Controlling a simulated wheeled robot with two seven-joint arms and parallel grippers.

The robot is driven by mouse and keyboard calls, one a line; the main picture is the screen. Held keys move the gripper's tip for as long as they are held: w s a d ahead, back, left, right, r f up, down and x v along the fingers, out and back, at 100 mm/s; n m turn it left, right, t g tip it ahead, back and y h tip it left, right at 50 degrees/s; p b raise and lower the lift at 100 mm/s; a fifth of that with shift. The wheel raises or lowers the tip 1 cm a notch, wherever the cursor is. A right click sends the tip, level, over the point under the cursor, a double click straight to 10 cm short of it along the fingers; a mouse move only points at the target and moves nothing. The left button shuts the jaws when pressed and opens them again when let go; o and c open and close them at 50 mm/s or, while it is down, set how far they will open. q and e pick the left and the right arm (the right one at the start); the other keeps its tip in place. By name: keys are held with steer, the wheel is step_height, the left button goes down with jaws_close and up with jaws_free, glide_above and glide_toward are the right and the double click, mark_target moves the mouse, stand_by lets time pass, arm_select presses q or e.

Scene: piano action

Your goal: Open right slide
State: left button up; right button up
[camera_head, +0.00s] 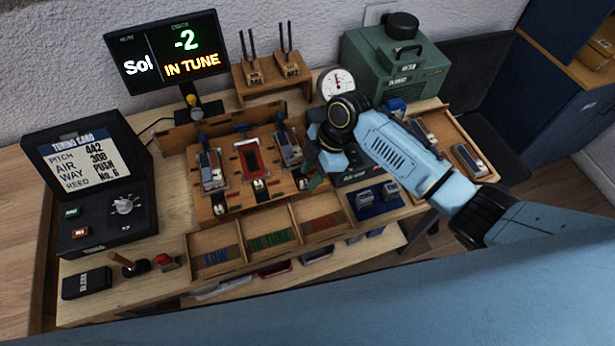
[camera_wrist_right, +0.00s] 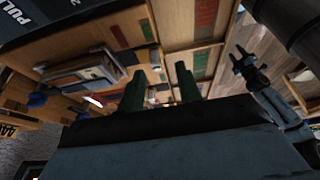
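The wooden rig (camera_head: 232,207) at the table's middle holds three reed-like units. The right unit (camera_head: 288,150) is grey and dark with a blue tip behind it; the middle one (camera_head: 250,159) is red. My right gripper (camera_head: 312,181) is just to the right of the right unit, partly hidden by its own wrist. In the right wrist view its two green fingers (camera_wrist_right: 160,72) are apart with nothing between them. Which part is the right slide, and whether it is touched, I cannot tell. My left gripper (camera_wrist_right: 240,58) shows small in that view, its prongs apart.
A wooden tray (camera_head: 279,207) with blue, green and red strips lies in front of the rig. A green machine (camera_head: 396,67) and round gauge (camera_head: 337,83) stand behind. A screen (camera_head: 167,52) reads "Sol -2 IN TUNE". A black control box (camera_head: 88,178) stands left.

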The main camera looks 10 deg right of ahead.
steer(key=v, duration=1)
steer(key=shift+d+r, duration=0.2)
steer(key=s+a+f+m+t, duration=0.1)
steer(key=s+a+f+m, duration=0.1)
steer(key=s+f+m, duration=0.3)
steer(key=s+d+m+t+h, duration=0.2)
steer(key=s+d+m, duration=0.35)
steer(key=s, duration=0.35)
steer(key=s+d+m+t+h, duration=0.1)
steer(key=s+d+m+h, duration=0.1)
steer(key=s+d+m, duration=0.45)
steer(key=s+a+f+g+b, duration=0.1)
steer(key=s+f+b, duration=0.15)
steer(key=f, duration=1.25)
steer(key=s+a+f+b, duration=0.1)
steer(key=f+b, duration=0.3)
steer(key=f, duration=1.2)
steer(key=s+d+f+b, duration=0.1)
steer(key=s+f+b, duration=0.1)
steer(key=s+f, duration=0.6)
steer(key=s+d+f+g+b, duration=0.1)
steer(key=s+d+f+b, duration=0.1)
steer(key=s+f, duration=0.6)
step_height(320, 180, down, 4)
steer(key=shift+s+d+r+b, duration=0.1)
steer(key=shift+s+d+b, duration=0.1)
steer(key=shift+s+b, duration=0.2)
